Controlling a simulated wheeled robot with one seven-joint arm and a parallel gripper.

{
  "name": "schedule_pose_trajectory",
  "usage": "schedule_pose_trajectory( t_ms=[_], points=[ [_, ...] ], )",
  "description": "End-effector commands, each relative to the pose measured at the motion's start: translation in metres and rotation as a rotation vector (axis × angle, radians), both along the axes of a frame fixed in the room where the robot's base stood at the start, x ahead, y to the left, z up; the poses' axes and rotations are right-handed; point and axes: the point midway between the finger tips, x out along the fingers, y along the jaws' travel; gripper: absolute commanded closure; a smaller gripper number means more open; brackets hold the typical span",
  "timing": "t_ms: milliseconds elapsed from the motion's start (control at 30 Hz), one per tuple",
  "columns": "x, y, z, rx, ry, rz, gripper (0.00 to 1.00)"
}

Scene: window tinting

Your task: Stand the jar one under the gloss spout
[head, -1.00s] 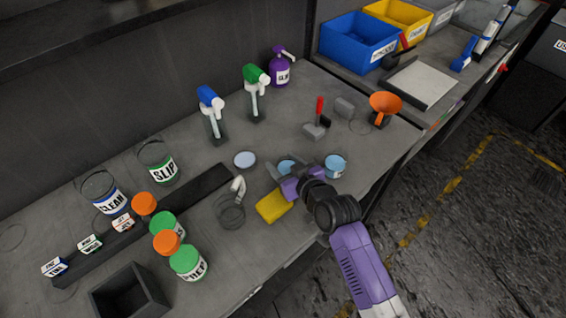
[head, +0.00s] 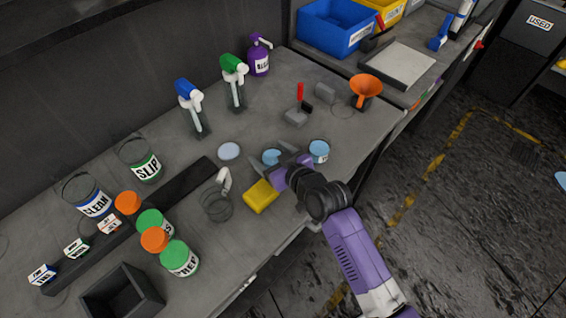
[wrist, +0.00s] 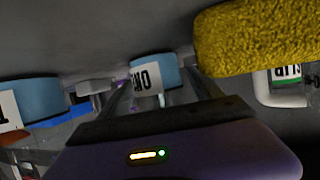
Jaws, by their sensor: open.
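A small jar with a light blue lid (head: 271,157) stands on the bench at my gripper. In the wrist view this jar (wrist: 152,72) sits between the fingers, with part of a label that seems to read "ON", upside down. My gripper (head: 269,160) is open, its fingers on either side of the jar; whether they touch it I cannot tell. A second blue-lidded jar (head: 319,151) stands to the right, and shows at the left of the wrist view (wrist: 38,97). The purple pump bottle with a spout (head: 259,60), its label seeming to begin "GL", stands at the back of the bench.
A yellow sponge (head: 261,196) lies close beside my gripper. A clear mug (head: 217,203) and a pale disc (head: 229,151) are to the left. Bench around the purple bottle's front is clear.

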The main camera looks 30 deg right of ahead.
Motion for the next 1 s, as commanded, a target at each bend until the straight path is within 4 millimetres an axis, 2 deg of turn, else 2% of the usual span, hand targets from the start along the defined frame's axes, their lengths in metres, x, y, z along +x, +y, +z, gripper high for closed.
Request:
schedule_pose_trajectory(
  t_ms=[300, 500, 667, 1000],
  points=[
    [-0.059, -0.008, 0.022, 0.0, 0.0, -0.002, 0.25],
    [-0.087, -0.011, 0.035, 0.001, -0.001, -0.001, 0.25],
    [-0.097, -0.012, 0.039, 0.001, 0.0, 0.0, 0.25],
    [-0.102, -0.012, 0.039, -0.001, 0.0, -0.004, 0.25]
  ],
)
